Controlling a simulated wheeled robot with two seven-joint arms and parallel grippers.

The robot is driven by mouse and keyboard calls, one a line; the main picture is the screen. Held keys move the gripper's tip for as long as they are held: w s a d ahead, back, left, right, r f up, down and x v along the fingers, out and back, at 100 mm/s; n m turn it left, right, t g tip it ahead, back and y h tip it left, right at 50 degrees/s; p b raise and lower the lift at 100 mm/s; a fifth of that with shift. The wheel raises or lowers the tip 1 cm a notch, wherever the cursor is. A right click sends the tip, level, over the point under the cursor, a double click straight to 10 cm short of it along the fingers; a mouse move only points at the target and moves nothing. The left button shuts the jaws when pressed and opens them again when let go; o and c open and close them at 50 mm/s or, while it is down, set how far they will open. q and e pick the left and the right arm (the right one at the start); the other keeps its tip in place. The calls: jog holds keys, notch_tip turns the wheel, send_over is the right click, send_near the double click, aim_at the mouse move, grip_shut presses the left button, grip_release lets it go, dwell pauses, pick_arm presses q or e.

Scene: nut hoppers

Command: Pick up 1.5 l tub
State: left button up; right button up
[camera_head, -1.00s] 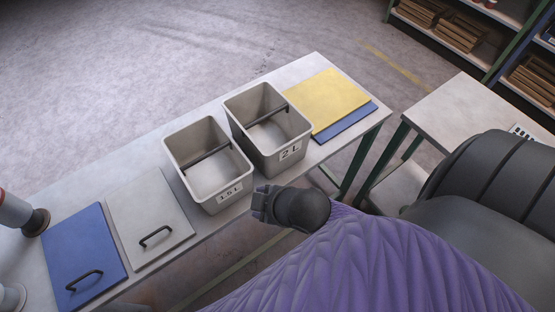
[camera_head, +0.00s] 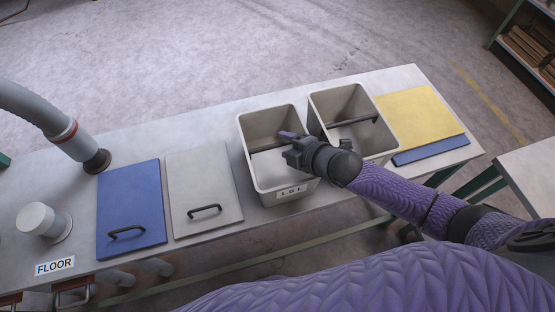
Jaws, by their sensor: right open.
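The 1.5 L tub (camera_head: 257,171) is an open grey-white bin standing on the long table, with a black bar across its inside and a label on its front wall. My right gripper (camera_head: 285,138) reaches in from the right and is over the tub, close to the bar. It is open, with no object seen in it. The wrist hides the tub's right rim and part of the bar; whether the fingers touch the bar I cannot tell. The 2 L tub (camera_head: 338,103) stands just right of it, partly behind my arm. My left gripper is not in view.
Left of the tub lie a grey lid (camera_head: 203,180) and a blue lid (camera_head: 130,200), each with a black handle. A grey pipe (camera_head: 40,108) and a white cylinder (camera_head: 40,220) stand at the left. Yellow (camera_head: 420,117) and blue (camera_head: 432,150) panels lie at the right.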

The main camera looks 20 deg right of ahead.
grip_shut()
dwell(1.0)
dwell(0.4)
